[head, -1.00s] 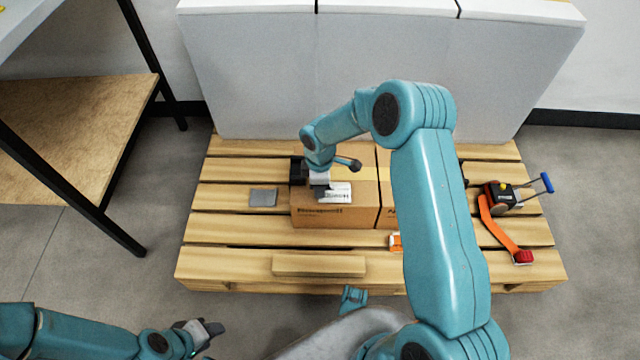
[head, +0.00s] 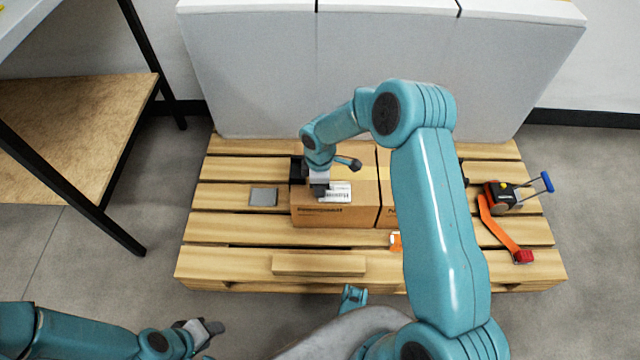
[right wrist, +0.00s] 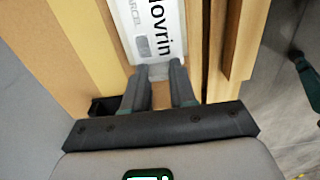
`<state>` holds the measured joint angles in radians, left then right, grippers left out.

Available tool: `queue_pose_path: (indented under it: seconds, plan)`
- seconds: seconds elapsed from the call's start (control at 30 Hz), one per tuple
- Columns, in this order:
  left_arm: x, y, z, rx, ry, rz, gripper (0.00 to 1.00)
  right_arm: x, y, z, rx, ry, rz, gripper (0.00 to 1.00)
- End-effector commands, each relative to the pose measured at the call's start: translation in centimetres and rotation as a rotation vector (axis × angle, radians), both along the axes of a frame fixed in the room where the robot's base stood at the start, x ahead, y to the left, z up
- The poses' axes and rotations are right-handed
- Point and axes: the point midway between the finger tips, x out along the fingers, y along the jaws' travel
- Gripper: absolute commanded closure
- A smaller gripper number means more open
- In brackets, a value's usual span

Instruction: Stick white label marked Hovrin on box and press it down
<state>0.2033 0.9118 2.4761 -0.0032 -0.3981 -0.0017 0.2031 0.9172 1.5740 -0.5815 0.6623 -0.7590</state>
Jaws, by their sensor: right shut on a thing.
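The white label (head: 338,193) lies over the top of the left cardboard box (head: 335,215), near its front edge. In the right wrist view the label (right wrist: 150,28) shows the black letters "ovrin" and "PARCEL"; the rest is cut off. My right gripper (head: 320,190) is at the label's left end, low over the box. Its fingertips (right wrist: 160,72) are shut on the label's near edge. I cannot tell whether the label's whole underside touches the box. My left gripper (head: 208,330) is at the lower left, away from the pallet; its finger gap is not clear.
The boxes stand on a wooden pallet (head: 225,255). A grey flat piece (head: 263,197) lies left of the box. A black strap tool (head: 500,195) with an orange strap lies at the right. A grey panel (head: 350,80) stands behind. My right arm hides part of the right box.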

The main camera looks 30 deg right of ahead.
Motion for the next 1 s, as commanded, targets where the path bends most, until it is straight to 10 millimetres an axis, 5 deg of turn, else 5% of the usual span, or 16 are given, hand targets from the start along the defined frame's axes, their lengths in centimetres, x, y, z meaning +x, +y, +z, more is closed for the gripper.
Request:
queue_pose_path:
  seconds: [0.43, 0.47, 0.53, 1.0]
  plan:
    - [0.00, 0.00, -0.17, 0.000, 0.000, 0.000, 0.57, 0.01, -0.01, -0.25, 0.000, 0.000, 0.000, 1.00]
    - [0.00, 0.00, -0.17, 0.000, 0.000, 0.000, 0.57, 0.01, -0.01, -0.25, 0.000, 0.000, 0.000, 0.68]
    - [0.00, 0.00, -0.17, 0.000, 0.000, 0.000, 0.57, 0.01, -0.01, -0.25, 0.000, 0.000, 0.000, 0.45]
    - [0.00, 0.00, 0.57, 0.000, 0.000, 0.000, 0.57, 0.01, 0.00, 0.69, 0.000, 0.000, 0.000, 0.44]
